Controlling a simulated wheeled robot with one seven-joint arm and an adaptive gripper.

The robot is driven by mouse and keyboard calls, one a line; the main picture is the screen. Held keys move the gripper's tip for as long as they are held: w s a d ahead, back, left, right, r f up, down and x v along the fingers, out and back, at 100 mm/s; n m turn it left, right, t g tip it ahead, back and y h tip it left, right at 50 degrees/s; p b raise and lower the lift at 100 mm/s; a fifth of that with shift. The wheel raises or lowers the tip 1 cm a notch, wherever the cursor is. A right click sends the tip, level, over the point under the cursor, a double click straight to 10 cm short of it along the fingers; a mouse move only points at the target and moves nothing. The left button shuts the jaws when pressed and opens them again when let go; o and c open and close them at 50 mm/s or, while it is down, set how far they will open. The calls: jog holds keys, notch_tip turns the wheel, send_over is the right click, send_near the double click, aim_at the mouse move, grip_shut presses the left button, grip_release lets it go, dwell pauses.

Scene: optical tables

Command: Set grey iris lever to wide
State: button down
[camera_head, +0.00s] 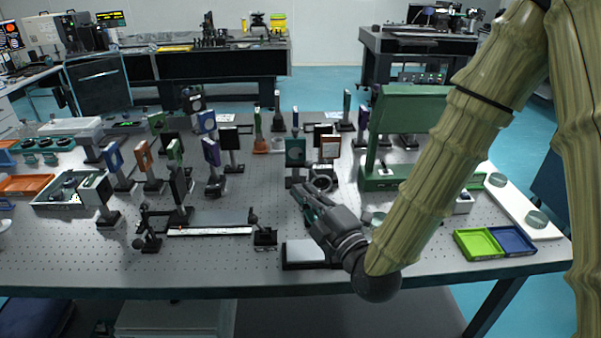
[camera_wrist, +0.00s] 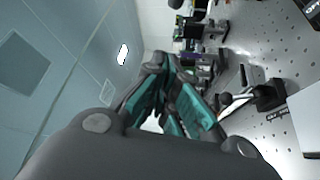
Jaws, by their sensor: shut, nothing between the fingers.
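My gripper (camera_head: 303,194) is shut and empty, held above the middle of the optical table (camera_head: 130,268), pointing up and to the left. In the wrist view its dark fingers with teal pads (camera_wrist: 172,64) come together at the tips. Just behind it in the head view stands a dark ring-shaped mount (camera_head: 321,182), which may be the iris; it appears apart from the fingers, though depth is hard to judge. I cannot make out a grey lever or its setting in either view. My forearm hides part of the table to the right.
A flat grey-topped block (camera_head: 303,253) lies below my gripper. A rail (camera_head: 210,231) with small posts is to the left. Several upright optic mounts (camera_head: 295,151) crowd the table behind. A green frame (camera_head: 402,112) stands at right, near green (camera_head: 478,243) and blue (camera_head: 512,239) trays.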

aim_at(312, 170)
jog(key=w+a+p, duration=0.1)
jog(key=w+p, duration=0.3)
jog(key=w, duration=0.5)
jog(key=shift+r, duration=0.2)
jog(key=shift+w, duration=0.1)
jog(key=shift+b, duration=0.4)
